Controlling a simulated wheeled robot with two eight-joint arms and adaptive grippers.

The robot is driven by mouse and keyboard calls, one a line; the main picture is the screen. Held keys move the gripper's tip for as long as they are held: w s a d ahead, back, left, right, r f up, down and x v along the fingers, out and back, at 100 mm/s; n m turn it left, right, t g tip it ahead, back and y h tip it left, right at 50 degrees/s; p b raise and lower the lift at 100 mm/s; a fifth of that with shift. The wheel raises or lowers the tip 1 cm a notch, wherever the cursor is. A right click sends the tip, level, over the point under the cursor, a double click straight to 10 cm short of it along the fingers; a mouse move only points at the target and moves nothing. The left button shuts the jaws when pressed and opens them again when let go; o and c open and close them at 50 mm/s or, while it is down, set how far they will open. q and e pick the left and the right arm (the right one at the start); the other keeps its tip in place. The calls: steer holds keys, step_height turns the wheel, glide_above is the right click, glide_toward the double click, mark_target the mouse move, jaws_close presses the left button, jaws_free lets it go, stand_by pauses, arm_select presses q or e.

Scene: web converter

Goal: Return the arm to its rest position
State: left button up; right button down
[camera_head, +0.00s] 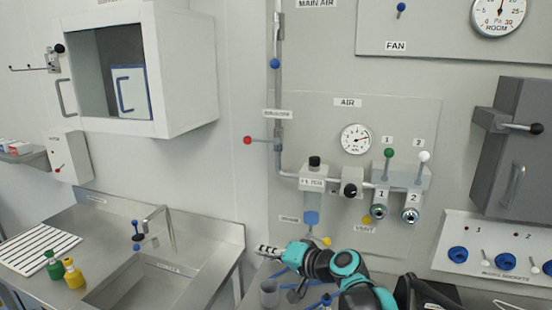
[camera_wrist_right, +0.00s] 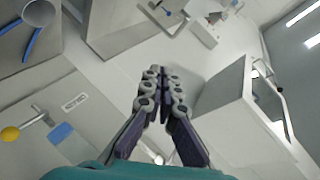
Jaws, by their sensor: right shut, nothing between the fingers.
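My right arm (camera_head: 345,262) comes in from the bottom of the head view, teal and black. Its gripper (camera_head: 268,250) points left, in front of the lower part of the air panel and right of the sink. In the right wrist view the gripper (camera_wrist_right: 162,95) shows its two dark-and-grey fingers shut together, with nothing between them. My left gripper is not in either view.
A steel sink (camera_head: 150,280) with a faucet stands at the lower left, beside green and yellow bottles (camera_head: 64,270). A grey cup (camera_head: 269,292) stands just below the right gripper. The air panel (camera_head: 420,120) with valves and a gauge is behind. An open white cabinet (camera_head: 185,75) hangs upper left.

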steer(key=s+d+f+n+g+h+b, duration=0.1)
steer(key=s+d+f+h, duration=0.4)
steer(key=s+d+f, duration=0.5)
steer(key=s+d+f+n+g+h+b, duration=0.1)
steer(key=s+d+f+h+b, duration=0.2)
steer(key=s+d+f, duration=0.8)
steer(key=s+h, duration=0.2)
steer(key=s, duration=0.2)
steer(key=shift+s+f+n+g+h+b, duration=0.15)
steer(key=shift+n+g+h+b, duration=0.15)
steer(key=shift+b, duration=0.05)
